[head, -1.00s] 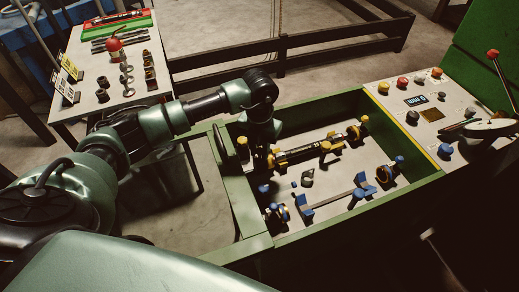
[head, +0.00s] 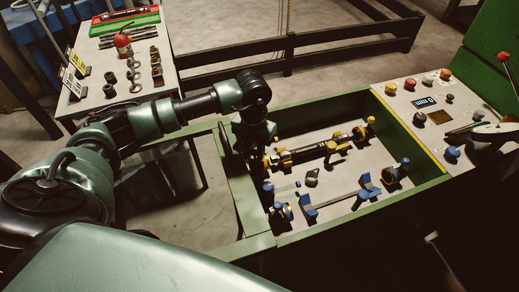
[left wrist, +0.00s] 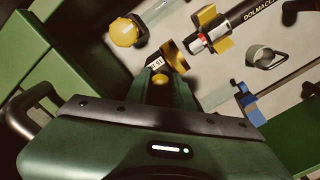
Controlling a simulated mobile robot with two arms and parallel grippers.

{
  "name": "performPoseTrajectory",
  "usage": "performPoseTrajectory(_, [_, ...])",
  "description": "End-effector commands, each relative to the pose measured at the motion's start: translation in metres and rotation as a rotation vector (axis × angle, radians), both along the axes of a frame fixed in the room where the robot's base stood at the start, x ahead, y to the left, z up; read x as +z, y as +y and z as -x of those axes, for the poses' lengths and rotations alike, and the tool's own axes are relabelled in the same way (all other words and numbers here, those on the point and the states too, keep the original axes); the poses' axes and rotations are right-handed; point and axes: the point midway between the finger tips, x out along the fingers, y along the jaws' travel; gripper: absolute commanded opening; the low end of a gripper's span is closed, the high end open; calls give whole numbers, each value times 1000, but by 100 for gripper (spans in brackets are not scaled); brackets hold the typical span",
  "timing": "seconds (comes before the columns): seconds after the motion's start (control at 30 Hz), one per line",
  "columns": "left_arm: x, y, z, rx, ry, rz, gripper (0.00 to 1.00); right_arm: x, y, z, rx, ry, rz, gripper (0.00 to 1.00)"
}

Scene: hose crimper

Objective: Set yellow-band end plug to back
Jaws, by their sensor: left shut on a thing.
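My left gripper (left wrist: 158,78) is shut on the yellow-band end plug (left wrist: 176,54), a short gold piece with a white label, seen in the left wrist view. In the head view my left gripper (head: 257,165) is low inside the green-walled tray, at its left side, and its own wrist mostly hides the plug. The black hose (head: 305,153) lies in yellow cradles (head: 337,146). In the left wrist view its near end (left wrist: 198,44) faces the plug, with a small gap between them. A yellow knob (left wrist: 125,32) stands beyond the plug. My right gripper is not in view.
Blue cradles (head: 309,208) with a thin rod stand nearer the front, with blue-knobbed fittings (head: 394,174) at both ends. A small grey clip (head: 312,177) lies mid-tray. The green tray wall (head: 240,190) is close to my left gripper. A control panel (head: 430,110) is at right.

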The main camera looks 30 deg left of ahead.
Motion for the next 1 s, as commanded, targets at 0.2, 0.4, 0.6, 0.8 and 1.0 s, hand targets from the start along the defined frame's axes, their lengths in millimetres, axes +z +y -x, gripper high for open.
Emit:
performPoseTrajectory(0.2, [-1,4,1,4,7,-9,43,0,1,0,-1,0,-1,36])
performPoseTrajectory(0.4, [-1,3,1,3,6,-7,43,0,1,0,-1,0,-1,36])
performPoseTrajectory(0.6, [-1,2,1,3,5,-6,43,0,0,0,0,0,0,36])
performPoseTrajectory(0.8, [2,2,0,2,3,-5,43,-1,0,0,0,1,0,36])
performPoseTrajectory(1.0, [30,2,-1,2,-1,-6,43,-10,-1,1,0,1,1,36])
